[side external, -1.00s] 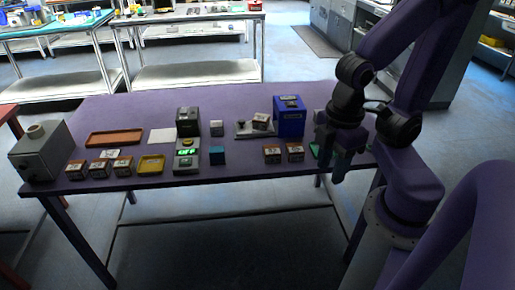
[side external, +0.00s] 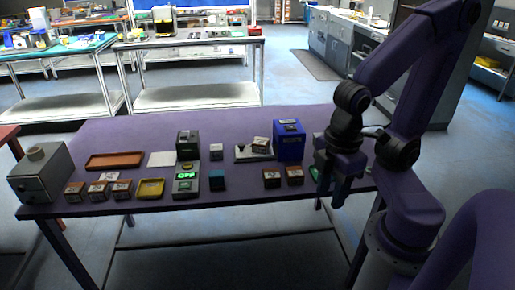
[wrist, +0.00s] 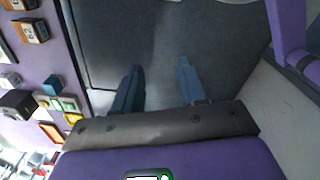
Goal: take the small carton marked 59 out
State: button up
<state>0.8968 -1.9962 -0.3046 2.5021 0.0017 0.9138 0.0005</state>
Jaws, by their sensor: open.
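Several small brown-and-white cartons lie on the purple table (side external: 245,197). In the side view, a pair stands at the front right, one carton (side external: 271,178) beside another (side external: 294,176). More stand at the front left, including a left one (side external: 74,189), a middle one (side external: 97,189) and a right one (side external: 120,188). Another carton (side external: 260,145) rests on a metal stand. I cannot read the number 59 on any. My gripper (side external: 331,192) is open and empty, right of the front right pair. In the wrist view, its fingers (wrist: 160,68) point at bare floor; two cartons show upper left, one nearer (wrist: 32,30).
A blue box (side external: 290,140) stands behind the right pair. A black device (side external: 188,145), a green-lit display unit (side external: 186,184) and a blue cube (side external: 217,181) stand mid-table. An orange tray (side external: 115,161), yellow tray (side external: 150,188) and grey box (side external: 42,173) are at the left.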

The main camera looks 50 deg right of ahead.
jog(key=shift+o, duration=0.2)
jog(key=o, duration=0.6)
